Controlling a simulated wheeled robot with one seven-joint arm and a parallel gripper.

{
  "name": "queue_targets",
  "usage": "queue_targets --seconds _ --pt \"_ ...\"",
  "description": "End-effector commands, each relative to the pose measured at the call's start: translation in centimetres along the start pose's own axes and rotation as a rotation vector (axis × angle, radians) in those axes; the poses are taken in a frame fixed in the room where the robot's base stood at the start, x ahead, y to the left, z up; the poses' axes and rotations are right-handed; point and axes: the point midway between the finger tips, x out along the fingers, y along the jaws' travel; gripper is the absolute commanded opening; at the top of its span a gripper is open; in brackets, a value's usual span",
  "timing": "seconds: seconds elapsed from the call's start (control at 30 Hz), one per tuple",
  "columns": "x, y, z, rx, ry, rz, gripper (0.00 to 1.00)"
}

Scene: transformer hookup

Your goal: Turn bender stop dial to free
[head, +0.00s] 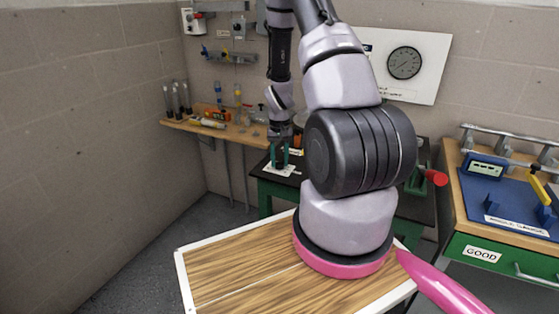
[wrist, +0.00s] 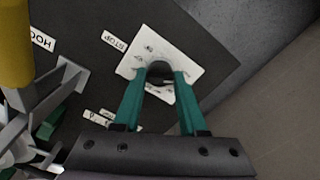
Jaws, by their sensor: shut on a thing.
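The bender stop dial (wrist: 160,69) is a small dark knob on a white plate (wrist: 190,56) with small markings, on a dark bench top. A label reading STOP (wrist: 115,41) lies beside the plate in the wrist view. My gripper (wrist: 161,76) has its teal fingers on both sides of the dial and is shut on it. In the head view my gripper (head: 280,160) points down at the white plate (head: 283,172) on the dark bench. The dial's pointer and its exact setting cannot be made out, and the fingers hide part of the plate.
A grey metal mechanism (wrist: 55,92) and a yellow cylinder (wrist: 15,40) stand left in the wrist view. A wooden shelf (head: 185,124) with tools is behind. A red-ended handle (head: 436,177) sticks out at the bench's right. A blue-topped workbench (head: 515,205) stands farther right.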

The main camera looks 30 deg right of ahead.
Motion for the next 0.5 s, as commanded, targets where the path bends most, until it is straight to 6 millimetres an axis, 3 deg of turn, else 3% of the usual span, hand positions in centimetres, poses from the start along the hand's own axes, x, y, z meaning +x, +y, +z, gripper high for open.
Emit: queue_targets --seconds 0.4,0.43,0.5 --pt "-0.04 0.03 -0.10 -0.007 0.003 0.000 0.00" --pt "-0.04 0.02 -0.10 -0.007 0.003 0.000 0.45" --pt "-0.04 0.02 -0.09 -0.007 0.002 0.000 0.71"
